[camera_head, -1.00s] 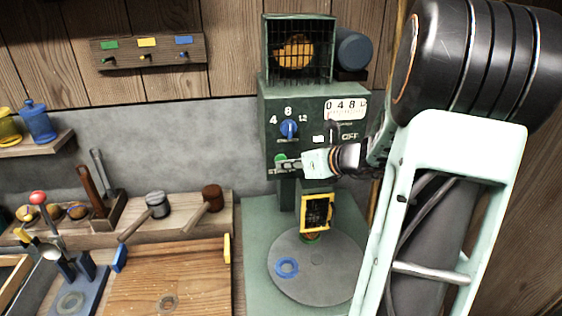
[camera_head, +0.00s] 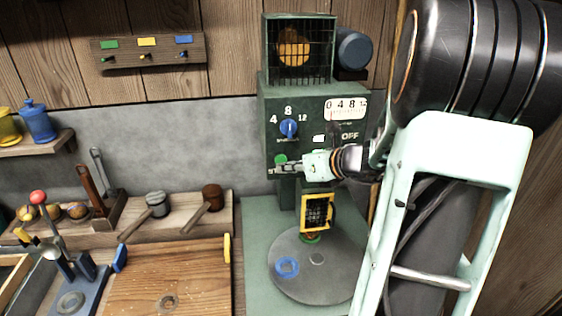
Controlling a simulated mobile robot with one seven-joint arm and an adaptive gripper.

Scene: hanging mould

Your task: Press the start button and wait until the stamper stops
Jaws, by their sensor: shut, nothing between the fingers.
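The green stamper machine (camera_head: 300,72) stands at centre right. Its green start button (camera_head: 281,158) shows at the lower left of the panel. My gripper (camera_head: 280,168) is shut and empty, its fingertips pointing left at or just below the button. I cannot tell whether they touch it, and the label beneath is mostly covered. A yellow-framed guard (camera_head: 304,213) hangs below the head, hiding most of the stamp. A grey round plate (camera_head: 330,282) lies beneath, with a blue ring (camera_head: 287,267) at its left. An orange wheel (camera_head: 294,50) sits in the top cage.
A blue knob (camera_head: 289,128) and a dial (camera_head: 345,108) are on the panel. A wooden board (camera_head: 180,270), mallets (camera_head: 155,203) and a small blue press (camera_head: 75,280) stand at left. The grey wall left of the machine is clear.

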